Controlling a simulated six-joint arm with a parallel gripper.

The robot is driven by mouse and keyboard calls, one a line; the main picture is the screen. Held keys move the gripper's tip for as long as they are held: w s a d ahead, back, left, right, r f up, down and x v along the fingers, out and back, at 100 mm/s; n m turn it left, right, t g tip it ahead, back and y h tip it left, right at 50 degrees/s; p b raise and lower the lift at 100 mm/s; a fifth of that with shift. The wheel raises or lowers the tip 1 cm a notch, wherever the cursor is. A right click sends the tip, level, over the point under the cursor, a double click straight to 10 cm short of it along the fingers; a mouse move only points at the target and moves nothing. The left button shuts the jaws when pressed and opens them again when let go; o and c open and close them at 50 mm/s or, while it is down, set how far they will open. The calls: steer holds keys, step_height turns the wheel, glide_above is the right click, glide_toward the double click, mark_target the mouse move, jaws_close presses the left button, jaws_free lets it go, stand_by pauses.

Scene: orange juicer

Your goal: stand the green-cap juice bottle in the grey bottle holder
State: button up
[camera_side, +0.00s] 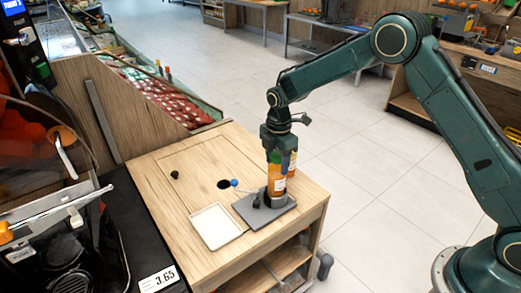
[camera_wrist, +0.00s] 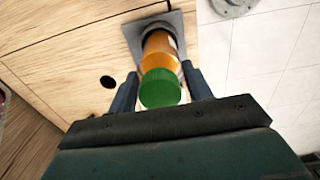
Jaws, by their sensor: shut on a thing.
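The juice bottle (camera_side: 275,181), orange with a green cap (camera_wrist: 161,89), stands about upright between my gripper's fingers. My gripper (camera_side: 280,156) points down from above and is shut on its upper part; the fingers also show on both sides of the bottle in the wrist view (camera_wrist: 161,84). The grey bottle holder (camera_side: 277,201) sits on a grey plate on the wooden cart. The bottle's lower end appears to be inside the holder's ring, which also shows in the wrist view (camera_wrist: 148,27). Whether it touches the bottom is hidden.
A white tray (camera_side: 216,226) lies left of the grey plate (camera_side: 247,213). The cart's right edge is close to the holder.

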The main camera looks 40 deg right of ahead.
steer(key=shift+f, duration=1.3)
steer(key=o, duration=1.1)
steer(key=shift+r, duration=0.1)
step_height(320, 180, up, 12)
steer(key=shift+r, duration=0.3)
